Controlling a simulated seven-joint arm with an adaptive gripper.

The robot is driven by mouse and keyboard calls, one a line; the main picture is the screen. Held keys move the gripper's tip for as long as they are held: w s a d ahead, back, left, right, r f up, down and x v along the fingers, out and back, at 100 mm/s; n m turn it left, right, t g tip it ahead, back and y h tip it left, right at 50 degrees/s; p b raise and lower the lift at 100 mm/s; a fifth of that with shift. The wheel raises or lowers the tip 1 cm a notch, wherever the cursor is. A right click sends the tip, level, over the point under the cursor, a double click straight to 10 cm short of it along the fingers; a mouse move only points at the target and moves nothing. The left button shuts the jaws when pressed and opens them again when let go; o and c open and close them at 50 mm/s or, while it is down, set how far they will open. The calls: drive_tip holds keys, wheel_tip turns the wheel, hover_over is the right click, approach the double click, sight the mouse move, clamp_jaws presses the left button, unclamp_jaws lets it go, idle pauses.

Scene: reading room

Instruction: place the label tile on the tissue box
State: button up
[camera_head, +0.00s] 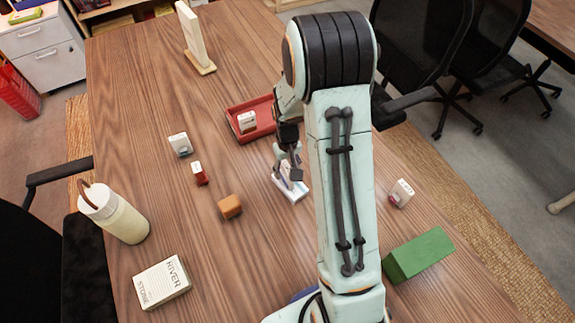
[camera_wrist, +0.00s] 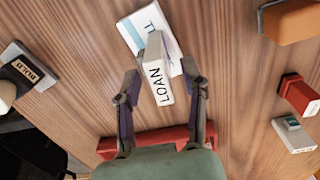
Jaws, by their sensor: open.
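The label tile (camera_wrist: 158,84), a white block lettered LOAN, lies between my fingers in the wrist view. It overlaps the tissue box (camera_wrist: 138,33), a flat white box with blue lettering, and seems to rest on it; the exact contact cannot be told. My gripper (camera_wrist: 161,78) is open, with gaps between the tile and both fingers. In the head view my gripper (camera_head: 287,158) is low over the tissue box (camera_head: 294,192), whose far part is hidden by the fingers.
A red tray (camera_head: 234,133) holding a small white block lies just behind. An orange block (camera_head: 230,207), a red-and-white block (camera_head: 199,174) and a white block (camera_head: 180,145) stand left. A green block (camera_head: 418,255) and a stamp-like block (camera_head: 401,193) are right. A bottle (camera_head: 118,215) stands left.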

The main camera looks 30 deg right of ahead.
sight(288, 167)
wheel_tip(288, 167, up, 11)
drive_tip(key=s+a+r, duration=0.2)
drive_tip(key=s+a, duration=0.1)
drive_tip(key=s, duration=0.3)
drive_tip(key=s+a+r, duration=0.2)
drive_tip(key=s+a, duration=0.1)
drive_tip(key=s, duration=0.4)
drive_tip(key=s+a+r+n, duration=0.1)
drive_tip(key=s+a+r, duration=0.2)
drive_tip(key=s, duration=0.4)
drive_tip(key=shift+s+a+y, duration=0.2)
drive_tip(key=shift+a+y, duration=0.2)
drive_tip(key=shift+a, duration=0.05)
